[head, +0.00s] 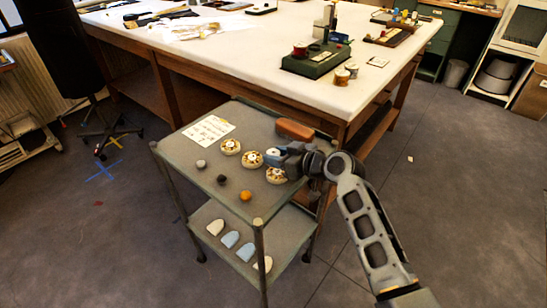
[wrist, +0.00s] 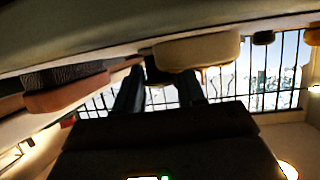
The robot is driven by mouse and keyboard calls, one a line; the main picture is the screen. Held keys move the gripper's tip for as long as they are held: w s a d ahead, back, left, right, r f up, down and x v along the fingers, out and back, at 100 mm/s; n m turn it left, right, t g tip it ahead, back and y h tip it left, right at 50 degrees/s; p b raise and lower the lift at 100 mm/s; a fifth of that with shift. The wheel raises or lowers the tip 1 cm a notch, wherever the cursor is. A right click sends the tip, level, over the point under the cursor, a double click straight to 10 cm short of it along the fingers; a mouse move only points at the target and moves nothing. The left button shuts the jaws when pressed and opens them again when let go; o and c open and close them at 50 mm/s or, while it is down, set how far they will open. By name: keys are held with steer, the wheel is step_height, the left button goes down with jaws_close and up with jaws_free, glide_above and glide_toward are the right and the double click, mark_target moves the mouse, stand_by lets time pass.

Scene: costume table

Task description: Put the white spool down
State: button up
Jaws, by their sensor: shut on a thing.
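My gripper (head: 279,156) is low over the right side of the grey trolley top (head: 215,185). It is shut on a small white thing at its tip, which I take to be the white spool (head: 271,152); the fingers hide most of it. Several round, pale brown-patterned pieces lie in a row: one at the left (head: 230,147), one in the middle (head: 252,159) and one just below the gripper (head: 276,176). I cannot tell whether the spool touches anything. In the wrist view, the dark fingers (wrist: 160,92) point at a cream block-like shape (wrist: 195,50); the spool is not clear there.
A brown oblong piece (head: 295,130) lies behind my gripper. The large white table (head: 220,60) stands close behind.

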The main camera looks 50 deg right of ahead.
steer(key=shift+c, duration=1)
steer(key=shift+r, duration=0.5)
steer(key=r, duration=0.2)
steer(key=d+r, duration=0.1)
steer(key=shift+s+d+r+b, duration=0.1)
steer(key=shift+r+b, duration=0.25)
steer(key=s+d+r+b, duration=0.1)
steer(key=s+d+r, duration=0.1)
steer(key=d+r, duration=0.4)
steer(key=d, duration=0.4)
steer(key=shift+s+r+b, duration=0.15)
steer(key=shift+s+b, duration=0.15)
